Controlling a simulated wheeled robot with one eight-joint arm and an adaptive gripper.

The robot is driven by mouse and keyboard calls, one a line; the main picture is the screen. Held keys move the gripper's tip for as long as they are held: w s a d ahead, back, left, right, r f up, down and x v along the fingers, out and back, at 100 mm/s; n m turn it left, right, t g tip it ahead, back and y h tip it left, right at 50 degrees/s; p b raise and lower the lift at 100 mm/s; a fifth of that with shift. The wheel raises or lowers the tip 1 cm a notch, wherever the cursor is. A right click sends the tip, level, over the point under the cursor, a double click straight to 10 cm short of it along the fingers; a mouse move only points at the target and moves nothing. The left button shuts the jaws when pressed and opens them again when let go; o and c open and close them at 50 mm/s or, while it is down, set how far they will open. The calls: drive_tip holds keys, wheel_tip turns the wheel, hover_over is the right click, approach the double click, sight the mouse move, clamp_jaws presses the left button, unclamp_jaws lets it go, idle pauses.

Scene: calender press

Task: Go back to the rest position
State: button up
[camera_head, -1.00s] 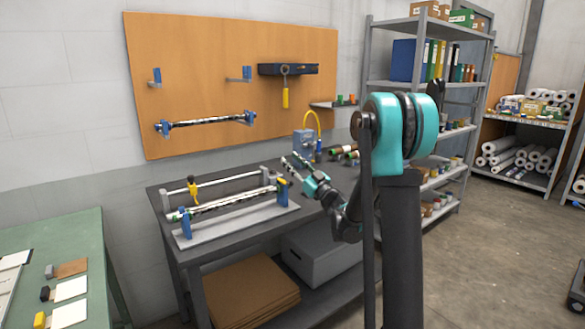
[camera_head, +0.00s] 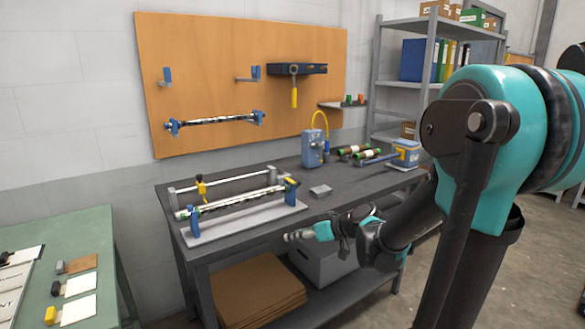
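My gripper (camera_head: 293,237) is at the end of my teal and black arm, in front of the dark workbench's front edge and right of the roller stand. It points left and looks free of any object. Its fingers are small and seen from the side, so I cannot tell whether they are open or shut. The roller stand (camera_head: 245,220) on the dark workbench (camera_head: 340,195) has blue end supports and holds a patterned roller (camera_head: 235,202). A second roller (camera_head: 215,120) hangs level on blue brackets on the orange wall board (camera_head: 200,60).
A blue-grey device (camera_head: 312,148) with a yellow hose, green-ended rollers (camera_head: 353,150) and a blue box (camera_head: 405,153) stand at the bench's back right. A small grey block (camera_head: 320,190) lies near the middle. A green table (camera_head: 85,235) is at left. Cardboard (camera_head: 255,295) lies below.

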drive_tip(key=s+d+f+m+g+h, duration=0.2)
drive_tip(key=s+d+f+m+h, duration=0.6)
drive_tip(key=s+d+f, duration=0.4)
drive_tip(key=s+d+h, duration=0.1)
drive_tip(key=s+d, duration=0.4)
drive_tip(key=shift+s+d+f+g+h, duration=0.15)
drive_tip(key=shift+d+g+h, duration=0.05)
drive_tip(key=shift+g+h, duration=0.2)
